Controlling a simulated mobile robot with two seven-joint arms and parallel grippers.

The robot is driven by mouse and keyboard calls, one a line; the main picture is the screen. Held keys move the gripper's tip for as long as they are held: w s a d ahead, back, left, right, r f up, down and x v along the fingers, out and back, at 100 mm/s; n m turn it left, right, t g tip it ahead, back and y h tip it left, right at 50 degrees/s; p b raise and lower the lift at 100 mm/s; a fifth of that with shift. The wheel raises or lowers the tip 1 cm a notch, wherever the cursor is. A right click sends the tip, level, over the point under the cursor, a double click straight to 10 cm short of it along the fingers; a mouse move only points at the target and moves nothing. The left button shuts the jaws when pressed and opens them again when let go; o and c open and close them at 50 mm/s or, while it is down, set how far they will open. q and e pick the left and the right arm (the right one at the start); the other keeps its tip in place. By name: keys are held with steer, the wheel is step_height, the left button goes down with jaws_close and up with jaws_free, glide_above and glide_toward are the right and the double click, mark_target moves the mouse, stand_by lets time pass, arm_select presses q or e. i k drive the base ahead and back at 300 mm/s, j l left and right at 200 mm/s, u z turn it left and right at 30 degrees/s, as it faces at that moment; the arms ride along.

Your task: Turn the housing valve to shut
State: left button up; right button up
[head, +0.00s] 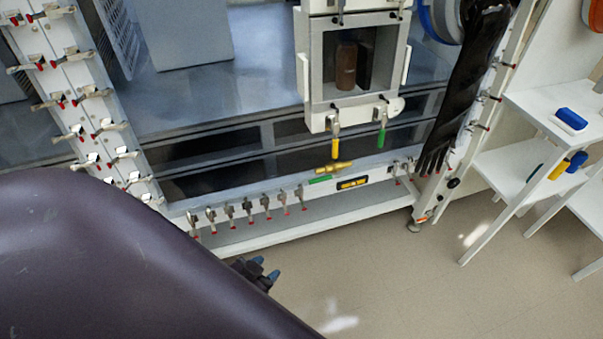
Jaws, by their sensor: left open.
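A white box-shaped housing (316,75) with an open-looking front hangs at the top centre, with a brown cylinder (346,66) inside. Below it hang a yellow handle (335,143) and a green handle (381,138), both pointing down. A yellow lever (333,167) lies nearly level on the lower rail, beside a small green piece (320,179). I cannot tell which of these is the housing valve. My left gripper (265,268), with blue fingertips, is open and low, apart from the handles and below the rail. My large dark arm link hides the lower left. My right gripper is not in view.
Several red-tipped clamps (248,208) line the lower rail and the left post. A black glove (465,95) hangs at the right. White shelves (555,117) hold a blue item (571,118). The floor (430,290) in front is clear.

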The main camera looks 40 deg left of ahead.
mark_target(338, 175)
steer(key=k+j, duration=0.1)
steer(key=j, duration=0.3)
steer(key=k+j, duration=0.15)
steer(key=j, duration=0.25)
steer(key=k+j, duration=0.1)
steer(key=j, duration=0.25)
steer(key=k+j, duration=0.1)
steer(key=j, duration=0.3)
steer(key=k+j, duration=0.15)
steer(key=j, duration=0.25)
